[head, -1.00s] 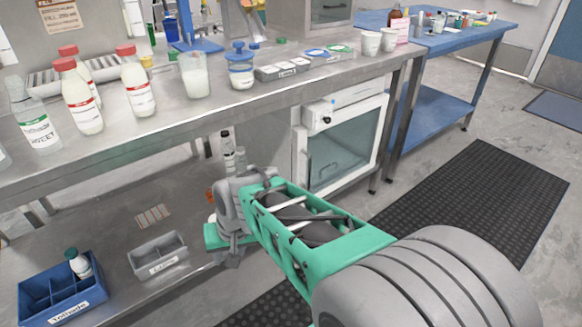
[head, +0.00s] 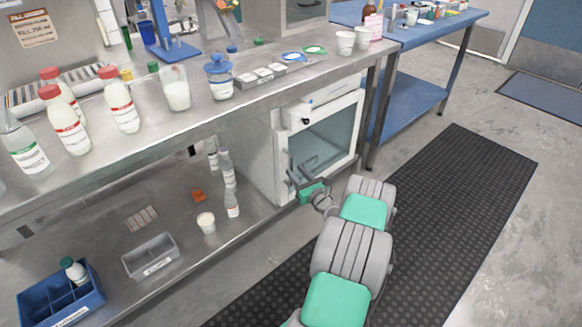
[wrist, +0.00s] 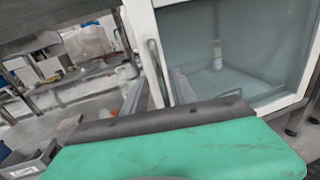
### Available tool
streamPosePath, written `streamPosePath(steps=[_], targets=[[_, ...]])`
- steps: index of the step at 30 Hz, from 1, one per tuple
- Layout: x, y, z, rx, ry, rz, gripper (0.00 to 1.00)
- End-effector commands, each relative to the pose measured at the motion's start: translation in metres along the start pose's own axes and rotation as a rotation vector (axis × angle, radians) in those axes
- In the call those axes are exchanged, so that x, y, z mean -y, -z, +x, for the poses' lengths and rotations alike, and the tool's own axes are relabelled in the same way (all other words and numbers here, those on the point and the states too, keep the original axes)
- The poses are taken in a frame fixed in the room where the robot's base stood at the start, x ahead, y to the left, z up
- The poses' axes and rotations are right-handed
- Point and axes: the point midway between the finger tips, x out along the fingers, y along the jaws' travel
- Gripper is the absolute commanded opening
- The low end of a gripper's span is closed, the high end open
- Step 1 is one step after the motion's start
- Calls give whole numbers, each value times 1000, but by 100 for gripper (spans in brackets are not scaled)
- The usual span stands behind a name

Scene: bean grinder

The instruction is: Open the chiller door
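The chiller (head: 257,160) is a white box under the steel bench, with a glass-fronted door (head: 335,140) that looks shut. Its upright grey handle (wrist: 156,66) is on the door's left side. My gripper (head: 302,172) is in front of the door's lower left part. In the wrist view my two grey fingers (wrist: 158,92) are apart, with the handle between them in the picture. I cannot tell whether they touch it. A bottle (wrist: 217,55) shows behind the glass. In the head view the gripper and arm hide the handle's surroundings.
The steel bench (head: 180,122) carries red-capped bottles (head: 120,100) and jars above. The lower shelf holds clear bottles (head: 231,200), a cup (head: 206,222), a grey bin (head: 150,257) and a blue crate (head: 40,295). Floor mat (head: 450,200) on the right is clear.

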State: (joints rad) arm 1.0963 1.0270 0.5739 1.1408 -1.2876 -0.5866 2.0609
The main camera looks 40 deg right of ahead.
Motion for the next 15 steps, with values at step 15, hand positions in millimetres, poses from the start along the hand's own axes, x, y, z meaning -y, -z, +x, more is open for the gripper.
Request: streamPosePath(steps=[15], targets=[[0, 0, 41, -1, -1, -4, 34]])
